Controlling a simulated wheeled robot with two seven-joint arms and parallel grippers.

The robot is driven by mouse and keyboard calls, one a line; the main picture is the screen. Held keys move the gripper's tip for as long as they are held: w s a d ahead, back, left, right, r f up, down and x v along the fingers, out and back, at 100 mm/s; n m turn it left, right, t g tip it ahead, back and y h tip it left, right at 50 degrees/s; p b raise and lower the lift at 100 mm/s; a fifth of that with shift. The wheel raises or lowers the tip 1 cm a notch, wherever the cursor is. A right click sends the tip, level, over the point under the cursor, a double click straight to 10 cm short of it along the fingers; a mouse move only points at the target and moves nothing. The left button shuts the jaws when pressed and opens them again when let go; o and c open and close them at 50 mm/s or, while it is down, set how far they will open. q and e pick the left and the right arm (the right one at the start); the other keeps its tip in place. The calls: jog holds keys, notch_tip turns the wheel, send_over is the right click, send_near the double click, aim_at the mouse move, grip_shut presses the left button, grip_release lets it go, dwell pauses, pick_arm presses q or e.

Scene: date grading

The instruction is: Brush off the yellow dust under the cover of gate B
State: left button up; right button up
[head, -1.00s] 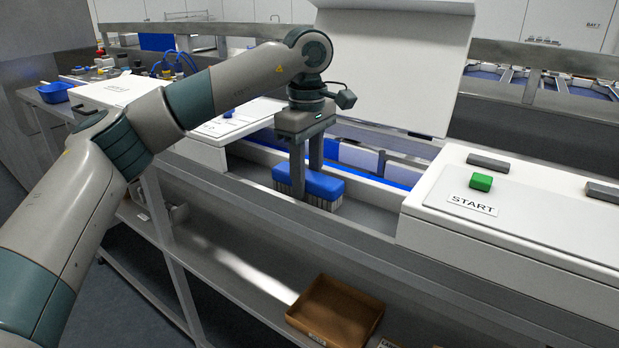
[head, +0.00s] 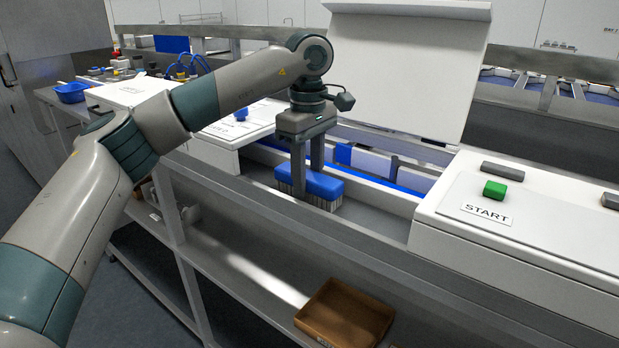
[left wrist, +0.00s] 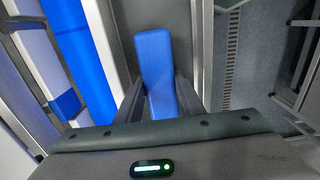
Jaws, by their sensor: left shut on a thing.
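My left gripper (head: 308,178) is shut on a blue-backed brush (head: 328,188) with pale bristles pointing down. The brush is in the open grey channel (head: 378,214) below a raised white cover (head: 400,75). In the left wrist view the blue brush back (left wrist: 155,65) sits between the two fingers (left wrist: 158,98). I see no yellow dust in either view; the brush and fingers hide part of the channel floor. I cannot read a gate B label on the raised cover. My right gripper is not in view.
A white housing with a green START button (head: 495,190) stands right of the channel. Another white cover (head: 238,124) with a blue knob is shut at the left. A brown tray (head: 345,314) lies on the lower shelf.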

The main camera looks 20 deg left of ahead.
pick_arm(q)
jog(key=shift+r, duration=0.1)
notch_tip(320, 180, up, 12)
jog(key=p, duration=0.8)
dwell(0.4)
dwell(0.3)
